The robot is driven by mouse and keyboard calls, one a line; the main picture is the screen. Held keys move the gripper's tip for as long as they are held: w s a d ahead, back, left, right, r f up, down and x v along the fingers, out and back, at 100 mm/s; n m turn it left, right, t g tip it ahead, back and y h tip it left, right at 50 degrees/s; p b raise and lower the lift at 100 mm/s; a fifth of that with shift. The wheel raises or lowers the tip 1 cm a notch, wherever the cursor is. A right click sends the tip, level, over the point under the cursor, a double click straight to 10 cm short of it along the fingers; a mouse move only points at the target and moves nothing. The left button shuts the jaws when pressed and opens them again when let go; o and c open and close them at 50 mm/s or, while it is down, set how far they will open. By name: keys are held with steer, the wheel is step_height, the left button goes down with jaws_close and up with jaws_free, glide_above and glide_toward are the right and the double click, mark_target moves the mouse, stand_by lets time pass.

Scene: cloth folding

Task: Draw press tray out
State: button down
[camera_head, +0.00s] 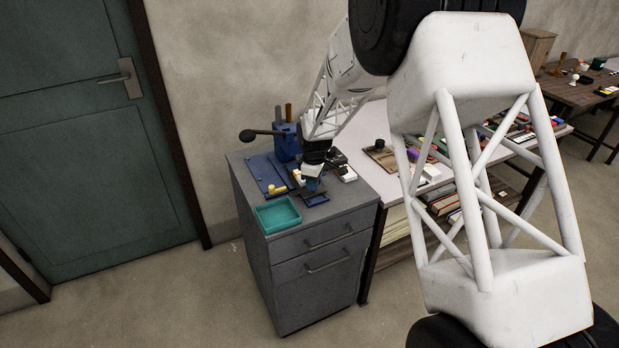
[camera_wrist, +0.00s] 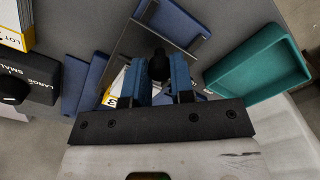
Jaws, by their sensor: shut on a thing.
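The blue press (camera_head: 286,143) stands at the back of the grey cabinet top, with a black-knobbed lever (camera_head: 262,133) reaching left. My gripper (camera_head: 313,184) is low over the cabinet top, in front and to the right of the press. In the wrist view my gripper's blue fingers (camera_wrist: 161,82) are shut on a black knob (camera_wrist: 158,64). I cannot tell clearly how the knob joins the tray, as the fingers cover its base. A blue-framed piece (camera_wrist: 176,22) lies just beyond the fingers.
An empty teal tray (camera_head: 278,214) sits at the cabinet's front left. A blue board (camera_head: 266,172) with a yellow piece lies behind it. Labelled boxes (camera_wrist: 27,75) are close on the left in the wrist view. A cluttered table (camera_head: 372,125) adjoins on the right.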

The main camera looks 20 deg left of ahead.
steer(key=shift+s+d, duration=1.3)
steer(key=shift+d, duration=0.05)
steer(key=c, duration=1.2)
jaws_free()
steer(key=shift+c, duration=0.2)
steer(key=shift+r, duration=0.15)
step_height(320, 180, up, 8)
steer(key=shift+f, duration=0.2)
